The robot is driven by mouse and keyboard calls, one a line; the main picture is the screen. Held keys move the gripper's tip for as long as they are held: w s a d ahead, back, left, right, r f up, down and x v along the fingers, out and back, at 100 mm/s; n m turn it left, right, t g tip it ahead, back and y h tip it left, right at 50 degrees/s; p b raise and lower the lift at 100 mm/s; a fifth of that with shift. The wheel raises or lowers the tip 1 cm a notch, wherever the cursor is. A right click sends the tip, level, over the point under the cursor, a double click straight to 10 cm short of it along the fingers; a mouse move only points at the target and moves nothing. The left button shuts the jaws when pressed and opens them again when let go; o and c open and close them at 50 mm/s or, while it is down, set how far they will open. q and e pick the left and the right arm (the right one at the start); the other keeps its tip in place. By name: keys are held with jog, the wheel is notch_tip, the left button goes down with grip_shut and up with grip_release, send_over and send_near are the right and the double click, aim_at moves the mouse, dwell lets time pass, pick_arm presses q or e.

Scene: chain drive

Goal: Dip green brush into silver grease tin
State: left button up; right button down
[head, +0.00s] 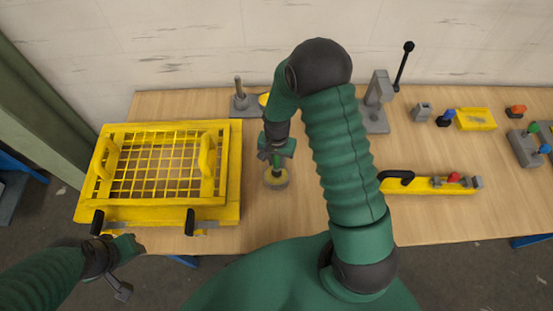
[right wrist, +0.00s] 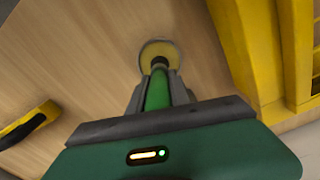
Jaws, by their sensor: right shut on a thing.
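The silver grease tin (head: 276,180) stands on the wooden table, right of the yellow grid frame, with yellowish grease inside. It also shows in the right wrist view (right wrist: 159,48). My right gripper (head: 272,157) is just above the tin, pointing down, and is shut on the green brush (right wrist: 157,90). The brush's dark lower end overlaps the tin's middle in the right wrist view. I cannot tell how deep the tip is in the grease. My left gripper (head: 122,284) is low at the left, in front of the table and away from the tin; its jaw opening is unclear.
A yellow frame with a grid guard (head: 230,160) fills the table's left part. A grey post on a base (head: 240,100) stands behind the tin, near a partly hidden yellow disc (head: 263,100). A yellow bar tool (head: 425,186) and a lever press (head: 378,105) are at right.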

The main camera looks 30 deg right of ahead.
jog(key=shift+f+b, duration=0.3)
jog(key=shift+f, duration=0.1)
dwell(0.8)
dwell(0.8)
jog(key=shift+s, duration=0.1)
notch_tip(320, 180, up, 3)
jog(key=p, duration=0.2)
jog(key=shift+f+p, duration=0.1)
jog(key=shift+p, duration=0.25)
notch_tip(320, 180, up, 4)
jog(key=p, duration=0.3)
jog(key=shift+r, duration=0.2)
jog(key=shift+f, duration=0.1)
